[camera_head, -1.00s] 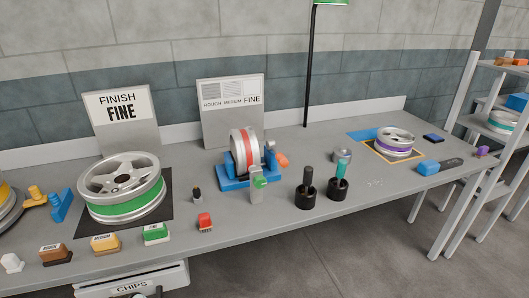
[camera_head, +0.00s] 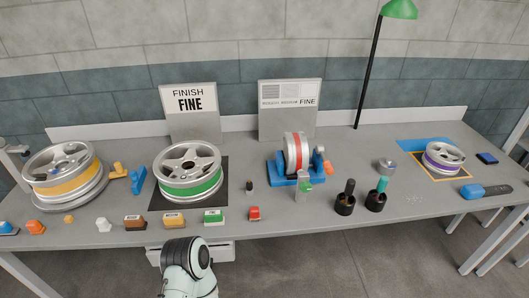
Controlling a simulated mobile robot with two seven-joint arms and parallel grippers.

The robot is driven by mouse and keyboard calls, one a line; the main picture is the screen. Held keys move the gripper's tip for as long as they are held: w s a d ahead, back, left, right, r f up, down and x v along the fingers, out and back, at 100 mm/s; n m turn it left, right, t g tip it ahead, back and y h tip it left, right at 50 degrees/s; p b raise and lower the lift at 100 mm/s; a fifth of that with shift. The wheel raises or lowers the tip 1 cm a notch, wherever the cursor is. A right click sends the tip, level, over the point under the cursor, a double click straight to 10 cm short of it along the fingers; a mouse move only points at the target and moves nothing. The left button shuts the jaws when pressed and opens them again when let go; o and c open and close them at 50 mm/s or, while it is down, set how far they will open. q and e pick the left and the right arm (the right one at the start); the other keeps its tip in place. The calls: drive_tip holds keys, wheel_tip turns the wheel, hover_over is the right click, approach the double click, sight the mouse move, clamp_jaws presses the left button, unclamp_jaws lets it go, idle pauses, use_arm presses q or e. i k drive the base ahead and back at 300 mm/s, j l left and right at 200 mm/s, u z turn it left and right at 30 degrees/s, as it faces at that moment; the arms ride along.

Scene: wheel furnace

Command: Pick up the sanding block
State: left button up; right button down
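A row of small labelled blocks lies along the front edge of the grey workbench (camera_head: 320,220). They are a brown block (camera_head: 135,222), a yellow block (camera_head: 173,219) and a green block (camera_head: 214,217); their labels are too small to read now. The green one lies in front of the wheel with the green band (camera_head: 188,178), beside a small red block (camera_head: 254,214). A pale link of my arm with a dark joint shows at the bottom, below the blocks. Neither gripper is in view.
A yellow-banded wheel (camera_head: 65,182) stands at left. A blue stand (camera_head: 291,178) holds a red-banded wheel mid-bench. Dark cups with handled tools (camera_head: 345,204) and a purple-banded wheel (camera_head: 443,160) are to the right. A green lamp (camera_head: 399,9) rises behind. The front strip right of the red block is mostly clear.

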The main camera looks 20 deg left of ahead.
sight(212, 217)
drive_tip(key=u, duration=1.4)
